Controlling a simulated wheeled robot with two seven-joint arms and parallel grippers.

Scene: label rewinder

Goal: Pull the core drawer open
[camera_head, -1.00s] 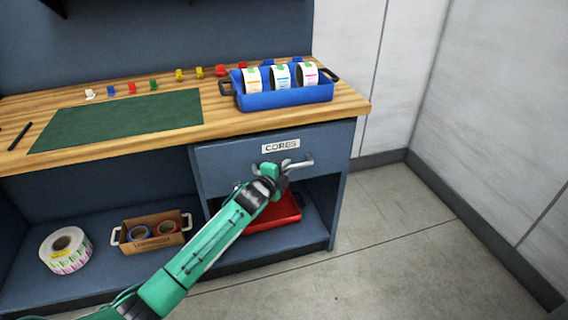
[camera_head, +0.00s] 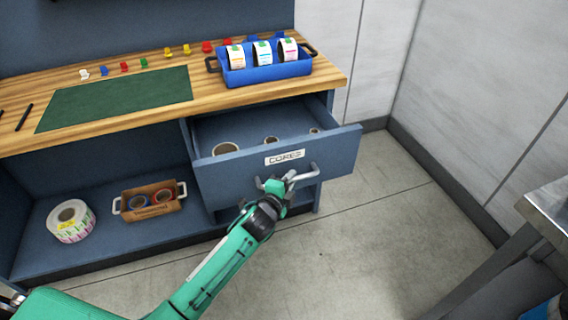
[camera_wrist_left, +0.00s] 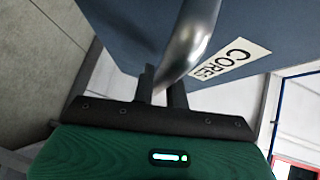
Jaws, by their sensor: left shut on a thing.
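The core drawer (camera_head: 330,163) is a blue drawer under the wooden bench top, with a white CORES label (camera_head: 285,157) on its front. It stands well out of the bench, and several round cores, one of them a larger ring (camera_head: 225,148), show inside. My left gripper (camera_head: 274,186) is shut on the drawer's metal bar handle (camera_head: 300,175). In the left wrist view the handle (camera_wrist_left: 190,38) runs between the two dark fingers (camera_wrist_left: 160,88), below the drawer front (camera_wrist_left: 130,30). My right gripper is not in view.
A blue tray (camera_head: 262,75) with label rolls stands on the bench top (camera_head: 110,125) beside a green mat (camera_head: 118,98). A label roll (camera_head: 71,221) and a brown crate (camera_head: 150,212) are on the lower shelf. A metal table (camera_head: 545,215) is at right; floor before the drawer is clear.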

